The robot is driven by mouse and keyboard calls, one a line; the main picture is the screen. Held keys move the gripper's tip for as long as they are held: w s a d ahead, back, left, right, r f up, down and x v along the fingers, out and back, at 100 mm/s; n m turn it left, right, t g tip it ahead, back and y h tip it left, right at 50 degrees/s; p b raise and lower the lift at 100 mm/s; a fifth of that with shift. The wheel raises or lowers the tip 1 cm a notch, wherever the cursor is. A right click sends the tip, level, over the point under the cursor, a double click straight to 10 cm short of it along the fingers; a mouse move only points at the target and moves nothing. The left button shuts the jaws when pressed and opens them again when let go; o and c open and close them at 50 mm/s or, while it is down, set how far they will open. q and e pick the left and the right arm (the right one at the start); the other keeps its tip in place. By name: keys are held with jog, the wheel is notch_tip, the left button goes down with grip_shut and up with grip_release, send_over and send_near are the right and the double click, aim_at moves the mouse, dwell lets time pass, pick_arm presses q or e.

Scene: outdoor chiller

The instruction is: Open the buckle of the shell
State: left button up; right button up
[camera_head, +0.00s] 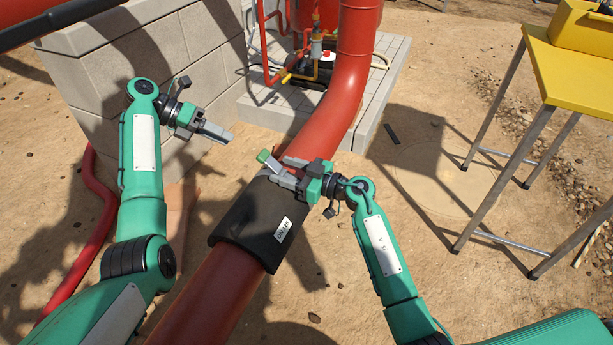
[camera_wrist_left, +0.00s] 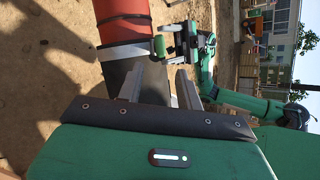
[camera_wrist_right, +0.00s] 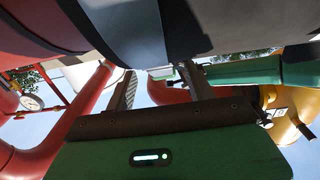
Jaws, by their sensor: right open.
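The shell (camera_head: 262,220) is a black sleeve with a white label, wrapped around the sloping red pipe; it also shows in the left wrist view (camera_wrist_left: 150,82) and along the top of the right wrist view (camera_wrist_right: 215,22). The buckle (camera_head: 264,156) has a green end and sits at the shell's upper edge; its green end also shows in the left wrist view (camera_wrist_left: 160,46). My right gripper (camera_head: 281,168) is open right beside the buckle; I cannot tell whether it touches. My left gripper (camera_head: 230,134) is open and empty, left of the pipe and apart from the shell.
The red pipe (camera_head: 335,95) rises to a bend at the top. A grey block wall (camera_head: 120,60) stands behind my left arm. A yellow table (camera_head: 575,75) stands at right. Sandy ground between pipe and table is mostly clear.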

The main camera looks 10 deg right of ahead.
aim_at(270, 162)
jog(key=shift+x, duration=1.5)
